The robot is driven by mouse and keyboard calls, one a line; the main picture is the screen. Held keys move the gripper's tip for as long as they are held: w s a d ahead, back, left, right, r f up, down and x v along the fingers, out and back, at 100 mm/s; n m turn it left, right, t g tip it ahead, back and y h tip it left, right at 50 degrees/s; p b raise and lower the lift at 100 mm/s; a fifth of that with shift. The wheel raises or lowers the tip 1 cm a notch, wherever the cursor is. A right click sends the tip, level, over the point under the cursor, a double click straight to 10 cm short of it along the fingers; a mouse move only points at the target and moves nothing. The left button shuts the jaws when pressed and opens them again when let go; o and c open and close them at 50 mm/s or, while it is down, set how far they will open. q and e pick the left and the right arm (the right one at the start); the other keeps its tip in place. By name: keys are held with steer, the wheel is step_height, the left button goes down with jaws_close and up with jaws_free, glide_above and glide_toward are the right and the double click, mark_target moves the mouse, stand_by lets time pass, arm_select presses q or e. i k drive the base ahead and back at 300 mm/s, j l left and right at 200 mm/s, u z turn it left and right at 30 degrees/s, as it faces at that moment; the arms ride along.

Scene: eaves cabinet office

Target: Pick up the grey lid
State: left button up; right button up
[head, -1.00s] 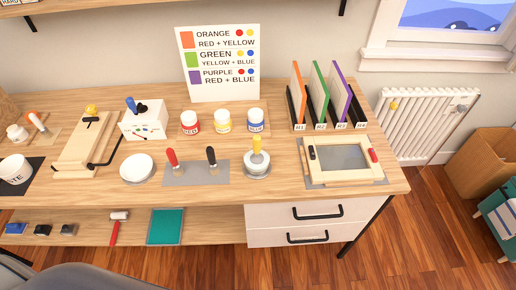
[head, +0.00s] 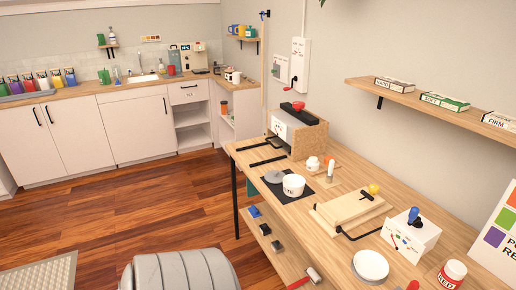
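A round grey lid (head: 274,177) lies flat near the left edge of the wooden worktable, at the dark mat (head: 284,194). It is just left of a white tub (head: 293,186) with dark lettering, and appears apart from it. The lid's whole outline shows. Neither of my grippers is in view.
A press-like box with a red knob (head: 299,106) stands behind the lid. Small jars (head: 313,164), a wooden hinged board (head: 348,208), a white box (head: 410,236) and a white bowl (head: 370,265) stand to the right. Open wooden floor (head: 140,215) lies left of the table.

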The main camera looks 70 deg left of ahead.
mark_target(273, 176)
steer(key=u, duration=1.8)
steer(key=z, duration=0.35)
